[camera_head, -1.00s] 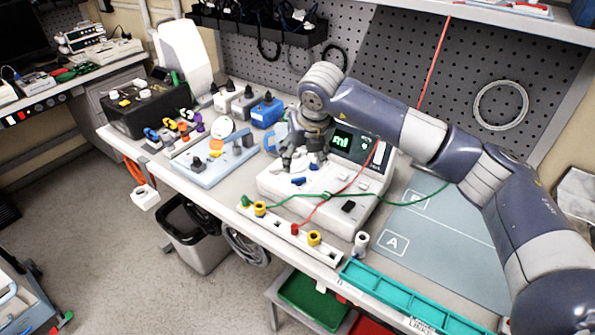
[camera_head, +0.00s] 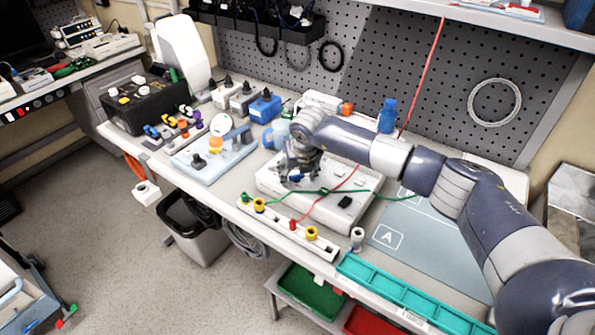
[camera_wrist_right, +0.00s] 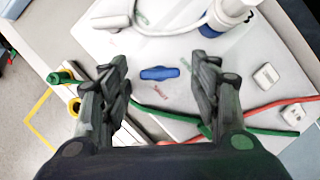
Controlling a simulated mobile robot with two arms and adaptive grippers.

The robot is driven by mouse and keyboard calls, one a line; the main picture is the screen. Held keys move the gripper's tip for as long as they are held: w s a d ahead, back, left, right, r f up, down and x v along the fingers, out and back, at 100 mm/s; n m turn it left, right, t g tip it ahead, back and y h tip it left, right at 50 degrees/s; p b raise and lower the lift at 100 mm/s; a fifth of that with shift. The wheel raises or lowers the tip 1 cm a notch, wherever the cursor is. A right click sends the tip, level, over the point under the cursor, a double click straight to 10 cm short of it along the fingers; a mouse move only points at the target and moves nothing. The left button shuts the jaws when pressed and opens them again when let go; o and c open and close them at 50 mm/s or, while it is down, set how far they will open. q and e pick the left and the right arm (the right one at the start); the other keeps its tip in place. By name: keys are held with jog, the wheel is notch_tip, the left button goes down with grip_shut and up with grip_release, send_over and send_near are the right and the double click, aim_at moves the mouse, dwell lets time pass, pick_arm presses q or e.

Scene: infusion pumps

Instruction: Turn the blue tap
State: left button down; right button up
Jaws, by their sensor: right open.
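The blue tap (camera_wrist_right: 159,73) is a small blue handle lying across the top of the white pump unit (camera_wrist_right: 215,80), with red and green print beside it. In the head view the blue tap (camera_head: 296,178) shows small at my right gripper (camera_head: 298,177), which points down over the white unit (camera_head: 330,208). In the right wrist view my right gripper (camera_wrist_right: 162,95) is open. The tap lies between its two fingers in the picture, with a gap on each side. I cannot tell whether the fingertips are level with it. My left gripper is not in view.
Green (camera_head: 375,193) and red (camera_head: 328,196) lines cross the unit near the gripper. A white rail with coloured taps (camera_head: 275,228) lies in front. A blue bottle (camera_head: 388,116) stands behind my arm. A blue-grey mat (camera_head: 415,238) to the right is mostly clear.

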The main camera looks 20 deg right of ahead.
jog(key=c, duration=1)
jog(key=shift+c, duration=0.2)
jog(key=shift+a+f+m+b, duration=0.15)
jog(key=shift+m+b, duration=0.45)
jog(key=shift+b, duration=0.3)
jog(key=m+h+b, duration=0.1)
jog(key=m+b, duration=0.1)
jog(key=b, duration=0.1)
jog(key=m+h+b, duration=0.1)
jog(key=m+b, duration=0.1)
jog(key=m, duration=0.1)
jog(key=shift+w+a+f+b, duration=0.1)
jog(key=shift+a+b, duration=0.05)
jog(key=shift+b, duration=0.25)
jog(key=shift+a+r+m+g+h+b, duration=0.15)
jog(key=shift+m+g+h+b, duration=0.25)
jog(key=shift+m+b, duration=0.5)
jog(key=shift+d+r+m+g+h+b, duration=0.1)
jog(key=shift+m+g+h+b, duration=0.25)
jog(key=shift+m+b, duration=0.5)
jog(key=shift+w+m, duration=0.1)
jog(key=shift+m, duration=0.15)
